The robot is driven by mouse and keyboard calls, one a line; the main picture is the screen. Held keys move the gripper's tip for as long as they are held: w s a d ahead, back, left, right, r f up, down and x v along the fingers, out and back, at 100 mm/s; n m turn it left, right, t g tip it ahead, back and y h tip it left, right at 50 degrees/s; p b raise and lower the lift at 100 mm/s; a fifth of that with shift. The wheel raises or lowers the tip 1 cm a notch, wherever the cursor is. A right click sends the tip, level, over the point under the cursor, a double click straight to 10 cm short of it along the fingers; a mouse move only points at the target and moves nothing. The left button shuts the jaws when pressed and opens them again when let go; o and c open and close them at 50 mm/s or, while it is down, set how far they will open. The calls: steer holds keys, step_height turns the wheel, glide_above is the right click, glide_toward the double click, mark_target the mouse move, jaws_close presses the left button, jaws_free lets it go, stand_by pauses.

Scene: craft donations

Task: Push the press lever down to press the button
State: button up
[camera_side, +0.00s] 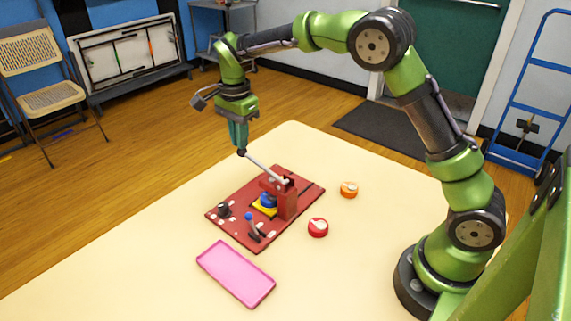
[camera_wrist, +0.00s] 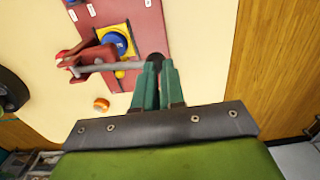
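The press lever (camera_side: 263,166) is a grey rod with a dark knob (camera_side: 242,153) at its free end. It is hinged on a red post (camera_side: 287,201) and slants up and away from it. The blue button (camera_side: 267,199) sits on a yellow square below the lever, with a gap between. The lever (camera_wrist: 112,67), knob (camera_wrist: 155,59) and button (camera_wrist: 115,43) also show in the wrist view. My gripper (camera_side: 238,147) points down at the knob, fingers together (camera_wrist: 158,68). The knob is at the fingertips; I cannot tell whether they touch.
The red board (camera_side: 236,200) also carries a black knob (camera_side: 223,210) and a blue-tipped stick (camera_side: 250,219). A pink tray (camera_side: 235,273), a red round item (camera_side: 318,227) and an orange round item (camera_side: 348,189) lie nearby. The table's left front is clear.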

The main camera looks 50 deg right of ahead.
steer(key=shift+f, duration=0.15)
step_height(320, 180, up, 9)
steer(key=shift+f, duration=0.15)
stand_by(0.9)
stand_by(0.9)
